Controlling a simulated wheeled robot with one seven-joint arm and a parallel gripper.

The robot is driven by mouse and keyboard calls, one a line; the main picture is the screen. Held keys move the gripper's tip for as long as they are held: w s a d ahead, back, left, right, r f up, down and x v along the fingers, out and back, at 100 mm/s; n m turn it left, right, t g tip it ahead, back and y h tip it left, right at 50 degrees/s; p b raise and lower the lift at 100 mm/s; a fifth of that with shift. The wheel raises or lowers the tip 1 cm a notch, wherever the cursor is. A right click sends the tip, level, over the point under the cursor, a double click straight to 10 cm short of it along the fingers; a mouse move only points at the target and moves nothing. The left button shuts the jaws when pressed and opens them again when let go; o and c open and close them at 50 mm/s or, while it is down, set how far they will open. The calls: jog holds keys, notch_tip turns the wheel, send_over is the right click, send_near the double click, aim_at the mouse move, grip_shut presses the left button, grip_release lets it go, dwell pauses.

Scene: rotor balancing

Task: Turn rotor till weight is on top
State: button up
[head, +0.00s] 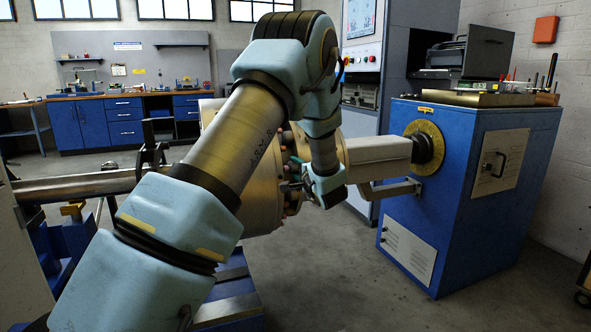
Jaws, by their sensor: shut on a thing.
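The rotor (262,213) is a large brass-coloured body with bolts around its face, lying on a horizontal axis in the middle of the head view. My arm crosses in front and hides much of its left and upper part. My gripper (291,187) is at the rotor's right-hand face, beside the bolts, and is shut on a part of the rotor there. The jaws are small and partly hidden by my wrist, so the exact part held is unclear. I cannot make out the weight for certain.
A grey shaft (85,187) runs out to the left. A pale drive housing (378,150) joins the rotor to a blue machine cabinet (470,190) at the right. A blue workbench (122,122) stands at the back. The floor (350,270) is clear at front centre.

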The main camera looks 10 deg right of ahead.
grip_shut()
dwell(0.8)
